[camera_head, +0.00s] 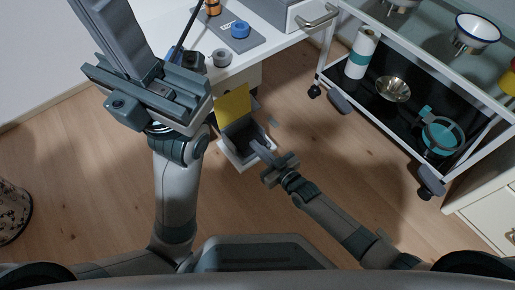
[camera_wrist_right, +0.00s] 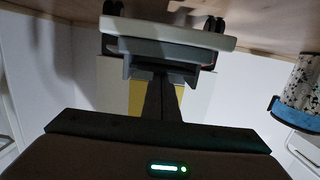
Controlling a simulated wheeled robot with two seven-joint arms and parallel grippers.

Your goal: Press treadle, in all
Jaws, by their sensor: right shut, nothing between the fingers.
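The treadle stands on the wood floor, with a white base (camera_head: 245,157), a dark grey pedal (camera_head: 240,134) and an upright yellow plate (camera_head: 233,106) behind it. In the right wrist view its pale base (camera_wrist_right: 170,33) is at the top, with yellow (camera_wrist_right: 136,95) showing beside my fingers. My right gripper (camera_head: 258,146) is shut and empty, its tips at the pedal's near right side. I cannot tell whether they touch it. It also shows in the right wrist view (camera_wrist_right: 160,82). My left gripper (camera_head: 105,25) is raised high at the upper left; its finger gap is unclear.
A white table (camera_head: 275,42) stands behind the treadle, holding a blue ring-shaped part (camera_head: 240,29) and a grey box. A wheeled cart (camera_head: 425,158) with bowls and a paper roll (camera_head: 361,54) is at right. A speckled bin (camera_head: 12,212) stands at left. Floor between is clear.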

